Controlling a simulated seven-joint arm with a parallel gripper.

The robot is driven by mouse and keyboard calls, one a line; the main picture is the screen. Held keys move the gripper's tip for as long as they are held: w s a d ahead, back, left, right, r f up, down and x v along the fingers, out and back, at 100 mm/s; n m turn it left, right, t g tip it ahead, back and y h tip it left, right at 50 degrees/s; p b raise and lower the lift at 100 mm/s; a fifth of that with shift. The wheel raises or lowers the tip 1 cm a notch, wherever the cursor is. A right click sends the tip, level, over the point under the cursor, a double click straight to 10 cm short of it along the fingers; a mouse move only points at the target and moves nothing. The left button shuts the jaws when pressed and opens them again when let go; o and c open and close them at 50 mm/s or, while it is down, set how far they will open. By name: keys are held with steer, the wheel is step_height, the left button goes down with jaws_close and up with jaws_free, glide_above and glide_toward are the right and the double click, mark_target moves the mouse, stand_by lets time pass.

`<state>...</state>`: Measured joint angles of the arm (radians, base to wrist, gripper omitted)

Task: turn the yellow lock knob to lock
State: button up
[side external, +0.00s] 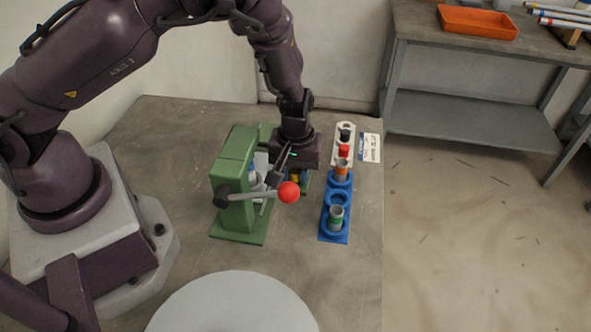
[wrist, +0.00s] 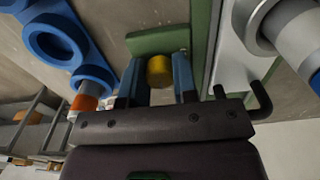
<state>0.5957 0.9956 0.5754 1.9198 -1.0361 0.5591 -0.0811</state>
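The yellow lock knob (wrist: 159,71) sits at the end of a green part of the jig in the wrist view. In the side external view my gripper (side external: 294,172) points down at the right side of the green jig (side external: 236,160).
A lever with a red ball (side external: 289,192) sticks out in front of the jig, close to my gripper. A blue holder (side external: 333,233) with several cylindrical parts stands to the right. A pale round surface (side external: 232,306) lies in front. The table's right edge is beyond the holder.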

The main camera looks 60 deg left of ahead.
steer(key=shift+n, duration=0.3)
steer(key=n, duration=1.3)
steer(key=shift+n, duration=2.1)
steer(key=o, duration=0.9)
steer(key=shift+o, duration=0.2)
steer(key=shift+r, duration=0.1)
